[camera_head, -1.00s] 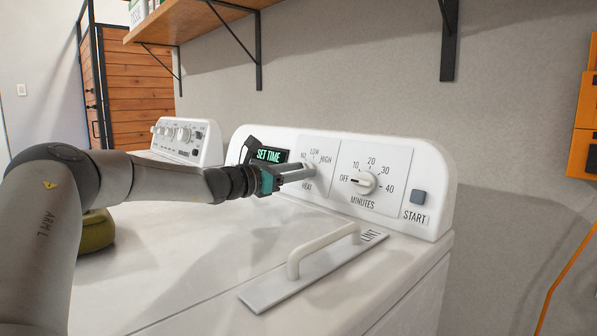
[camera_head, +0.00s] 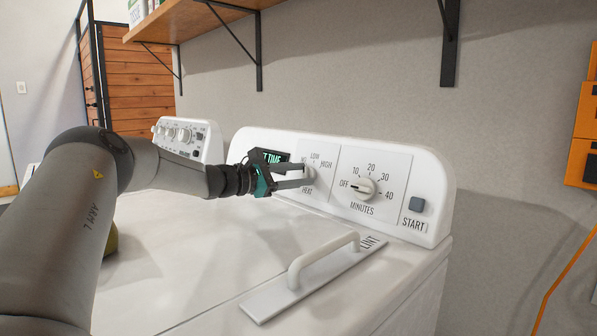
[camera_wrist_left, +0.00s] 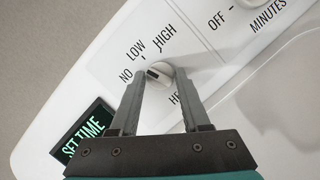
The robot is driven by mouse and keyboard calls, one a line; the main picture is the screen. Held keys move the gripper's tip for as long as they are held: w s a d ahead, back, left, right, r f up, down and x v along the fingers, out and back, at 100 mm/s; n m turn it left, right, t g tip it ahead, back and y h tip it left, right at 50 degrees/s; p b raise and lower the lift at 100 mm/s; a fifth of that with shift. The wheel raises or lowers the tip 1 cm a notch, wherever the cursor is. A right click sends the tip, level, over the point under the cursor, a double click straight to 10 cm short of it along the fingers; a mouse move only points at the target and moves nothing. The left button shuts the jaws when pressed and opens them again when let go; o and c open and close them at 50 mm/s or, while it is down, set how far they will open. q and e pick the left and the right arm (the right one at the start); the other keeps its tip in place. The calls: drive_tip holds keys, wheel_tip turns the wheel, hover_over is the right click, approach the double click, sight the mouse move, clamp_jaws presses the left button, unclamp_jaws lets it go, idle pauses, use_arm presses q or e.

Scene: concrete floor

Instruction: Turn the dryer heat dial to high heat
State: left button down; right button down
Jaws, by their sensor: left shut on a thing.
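The dryer heat dial (camera_wrist_left: 158,74) is a white knob with a dark pointer mark, labelled NO, LOW, HIGH and HEAT, on the dryer's control panel (camera_head: 440,190). In the head view the dial (camera_head: 308,175) is partly hidden by my left gripper (camera_head: 308,178). In the left wrist view the two grey fingers of my left gripper (camera_wrist_left: 168,78) sit on either side of the dial and are shut on it. My right gripper is not in view.
The minutes dial (camera_head: 363,187) is right of the heat dial, with the START button (camera_head: 417,205) beyond it. A lint handle (camera_head: 322,256) stands up from the dryer top. A second machine's panel (camera_head: 187,137) is at the left. A shelf (camera_head: 185,20) hangs above.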

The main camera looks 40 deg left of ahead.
use_arm(q)
drive_tip(key=shift+r+m+g+h, duration=0.1)
drive_tip(key=shift+m+g+h, duration=0.25)
drive_tip(key=shift+m, duration=0.85)
drive_tip(key=shift+m+p, duration=0.35)
drive_tip(key=shift+m, duration=0.15)
drive_tip(key=m+g, duration=0.1)
drive_tip(key=m, duration=0.2)
drive_tip(key=shift+w+a+r+h+p, duration=0.1)
drive_tip(key=shift+h+p, duration=0.15)
drive_tip(key=shift+p, duration=0.15)
drive_tip(key=m+g+p, duration=0.1)
drive_tip(key=m, duration=0.1)
drive_tip(key=shift+m, duration=0.4)
drive_tip(key=shift+r+m+g+p, duration=0.1)
drive_tip(key=shift+m+g+p, duration=0.3)
drive_tip(key=shift+m, duration=0.7)
drive_tip(key=shift+m+p, duration=0.4)
drive_tip(key=shift+m, duration=0.4)
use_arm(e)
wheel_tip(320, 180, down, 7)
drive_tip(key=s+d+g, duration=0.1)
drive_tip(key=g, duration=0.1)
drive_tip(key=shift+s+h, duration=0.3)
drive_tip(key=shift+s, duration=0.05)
use_arm(q)
drive_tip(key=shift+g, duration=0.25)
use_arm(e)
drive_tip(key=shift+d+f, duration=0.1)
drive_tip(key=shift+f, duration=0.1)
